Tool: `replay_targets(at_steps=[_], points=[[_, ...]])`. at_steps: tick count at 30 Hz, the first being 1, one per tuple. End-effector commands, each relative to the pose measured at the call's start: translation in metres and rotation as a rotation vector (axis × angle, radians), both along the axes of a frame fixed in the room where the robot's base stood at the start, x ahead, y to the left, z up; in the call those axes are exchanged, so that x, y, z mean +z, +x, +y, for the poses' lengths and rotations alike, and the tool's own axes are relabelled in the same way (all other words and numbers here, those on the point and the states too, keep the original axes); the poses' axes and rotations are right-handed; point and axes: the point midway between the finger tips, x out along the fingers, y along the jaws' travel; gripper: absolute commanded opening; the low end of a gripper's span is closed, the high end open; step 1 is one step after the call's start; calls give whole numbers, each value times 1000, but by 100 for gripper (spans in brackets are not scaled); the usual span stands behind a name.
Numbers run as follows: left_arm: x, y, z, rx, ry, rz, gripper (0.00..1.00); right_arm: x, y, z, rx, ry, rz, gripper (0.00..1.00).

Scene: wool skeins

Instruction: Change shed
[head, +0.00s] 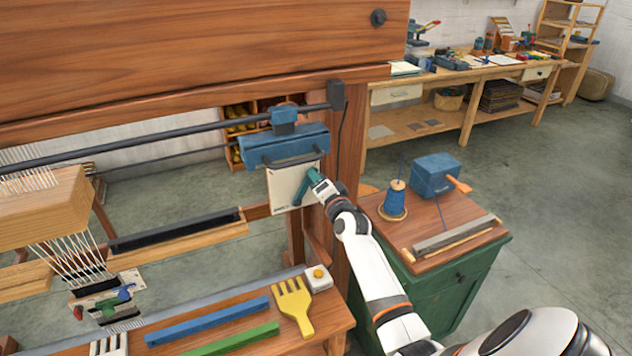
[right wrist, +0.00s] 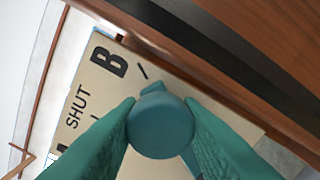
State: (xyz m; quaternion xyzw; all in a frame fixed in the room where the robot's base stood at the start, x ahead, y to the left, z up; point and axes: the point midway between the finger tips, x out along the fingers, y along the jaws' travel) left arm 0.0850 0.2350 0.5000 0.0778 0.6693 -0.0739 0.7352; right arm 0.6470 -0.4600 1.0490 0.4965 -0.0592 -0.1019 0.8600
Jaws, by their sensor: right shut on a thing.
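The loom's blue box (head: 285,147) hangs on a dark bar, with a cream plate (head: 285,188) below it. The plate also shows in the right wrist view (right wrist: 105,90), with "SHUT" and "B" printed on it; other marks are partly hidden. A round teal knob (right wrist: 161,122) stands in front of the plate. My right gripper (head: 312,178) is at the plate's right side, its two teal fingers (right wrist: 160,125) closed on either side of the knob. White heddles (head: 70,255) hang under a wooden beam at the left. My left gripper is in neither view.
A yellow comb (head: 293,305), a blue bar (head: 207,321) and a green bar (head: 232,340) lie on the front ledge. A green cabinet (head: 455,290) at the right bears a blue spool (head: 396,195) and a blue box (head: 436,175). A loom post stands beside my right arm.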

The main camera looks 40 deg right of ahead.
Motion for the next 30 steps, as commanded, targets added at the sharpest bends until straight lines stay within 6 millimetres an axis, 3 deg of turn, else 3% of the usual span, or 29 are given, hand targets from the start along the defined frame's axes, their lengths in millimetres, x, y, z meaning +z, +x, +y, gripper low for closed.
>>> replay_targets(at_steps=[9,10,13,23,30], points=[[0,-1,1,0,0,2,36,-1,0,0,1,2,2,0],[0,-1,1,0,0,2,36,-1,0,0,1,1,3,37],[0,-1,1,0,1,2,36,-1,0,0,1,1,3,52],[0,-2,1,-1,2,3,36,-1,-3,1,0,1,1,52],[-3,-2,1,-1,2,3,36,-3,-37,10,1,1,3,52]])
